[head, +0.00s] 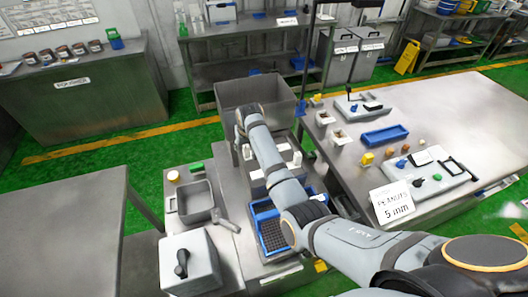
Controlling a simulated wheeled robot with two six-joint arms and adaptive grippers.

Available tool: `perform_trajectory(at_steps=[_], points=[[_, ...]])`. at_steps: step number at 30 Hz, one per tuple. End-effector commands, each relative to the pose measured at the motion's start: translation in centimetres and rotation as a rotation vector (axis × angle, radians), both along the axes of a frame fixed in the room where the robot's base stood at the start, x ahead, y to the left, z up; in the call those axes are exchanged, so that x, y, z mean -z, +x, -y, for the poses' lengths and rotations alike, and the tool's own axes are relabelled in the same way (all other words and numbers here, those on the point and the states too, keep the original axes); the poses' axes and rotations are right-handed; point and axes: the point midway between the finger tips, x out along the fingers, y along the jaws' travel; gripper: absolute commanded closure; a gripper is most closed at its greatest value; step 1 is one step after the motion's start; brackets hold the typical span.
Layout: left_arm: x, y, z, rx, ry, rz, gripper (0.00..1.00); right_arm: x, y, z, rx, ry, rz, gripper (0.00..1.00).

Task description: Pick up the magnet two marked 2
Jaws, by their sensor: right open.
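I cannot make out a magnet marked 2 in the head view; no number 2 is legible on any small part. My right arm reaches in from the lower right, and its far end with the right gripper (242,128) is over the near edge of a grey metal bin (257,92). The gripper is open; its fingertips are small and partly hidden, and I see nothing held. My left gripper is not in view.
A blue-rimmed sieve tray (268,237) and a grey lidded box (190,264) stand below my arm. Green floor is clear at left.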

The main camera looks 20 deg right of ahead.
Motion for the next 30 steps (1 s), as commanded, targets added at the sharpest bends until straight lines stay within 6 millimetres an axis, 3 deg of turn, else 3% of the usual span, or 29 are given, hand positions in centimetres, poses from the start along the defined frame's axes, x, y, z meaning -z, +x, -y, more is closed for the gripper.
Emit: perform_trajectory(at_steps=[3, 7, 14, 22, 30], points=[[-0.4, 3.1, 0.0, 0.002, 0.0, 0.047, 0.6, 0.2, 0.1, 0.0, 0.0, 0.0, 0.0, 0.49], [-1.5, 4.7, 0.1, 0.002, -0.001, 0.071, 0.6, 1.7, 0.6, 0.2, 0.0, -0.002, -0.005, 0.49], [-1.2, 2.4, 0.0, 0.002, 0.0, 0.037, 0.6, 4.6, 1.7, 0.2, 0.0, -0.001, -0.001, 0.49], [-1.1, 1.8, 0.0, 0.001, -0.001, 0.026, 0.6, 4.9, 1.8, 0.2, 0.0, 0.0, 0.001, 0.49], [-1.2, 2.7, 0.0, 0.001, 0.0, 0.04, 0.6, 4.9, 1.8, 0.2, 0.0, 0.0, 0.001, 0.84]])
